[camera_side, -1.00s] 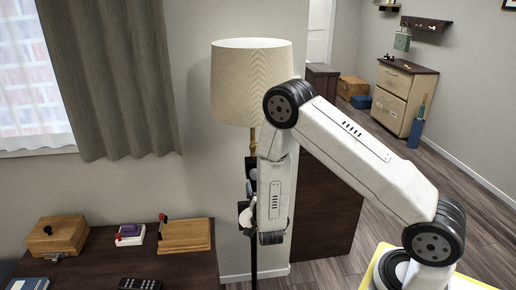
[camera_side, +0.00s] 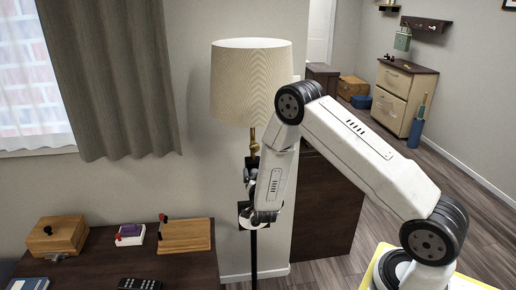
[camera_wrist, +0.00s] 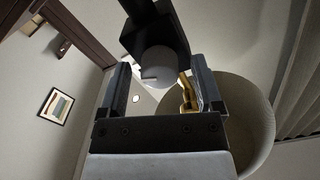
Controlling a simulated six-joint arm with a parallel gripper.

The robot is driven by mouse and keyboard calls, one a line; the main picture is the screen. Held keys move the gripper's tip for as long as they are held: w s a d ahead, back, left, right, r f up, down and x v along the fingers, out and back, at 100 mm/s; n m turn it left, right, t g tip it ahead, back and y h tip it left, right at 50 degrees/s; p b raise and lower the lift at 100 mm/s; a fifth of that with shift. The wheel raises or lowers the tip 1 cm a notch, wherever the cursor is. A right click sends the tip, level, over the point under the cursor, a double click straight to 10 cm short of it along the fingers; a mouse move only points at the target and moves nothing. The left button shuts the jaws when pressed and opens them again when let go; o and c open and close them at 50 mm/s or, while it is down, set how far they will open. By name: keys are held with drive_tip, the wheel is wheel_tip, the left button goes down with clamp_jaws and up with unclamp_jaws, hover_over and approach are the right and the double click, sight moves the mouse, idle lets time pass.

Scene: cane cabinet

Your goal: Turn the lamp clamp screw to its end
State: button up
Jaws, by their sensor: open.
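The clamp screw (camera_wrist: 160,68) shows in the wrist view as a pale grey round knob with a short dark line on its face. It hangs under the black lamp clamp (camera_wrist: 150,25). My gripper (camera_wrist: 160,80) is open, with one finger on each side of the knob; contact is not clear. In the side view my gripper (camera_side: 249,176) points up beneath the lamp, and the knob is too small to make out there. The lamp has a cream shade (camera_side: 251,82) and a brass stem (camera_side: 253,141); the shade also shows in the wrist view (camera_wrist: 248,125).
A dark desk (camera_side: 190,268) at lower left holds a wooden box (camera_side: 58,236), a wooden board (camera_side: 186,236), a purple-topped item (camera_side: 130,232) and a remote (camera_side: 140,284). A dark brown panel (camera_side: 325,205) stands behind my arm. A curtain (camera_side: 110,80) hangs at left.

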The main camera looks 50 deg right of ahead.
clamp_jaws()
idle(0.3)
drive_tip(key=shift+m, duration=0.4)
drive_tip(key=m, duration=0.3)
drive_tip(key=shift+d+f+m, duration=0.1)
drive_tip(key=shift+m, duration=2)
unclamp_jaws()
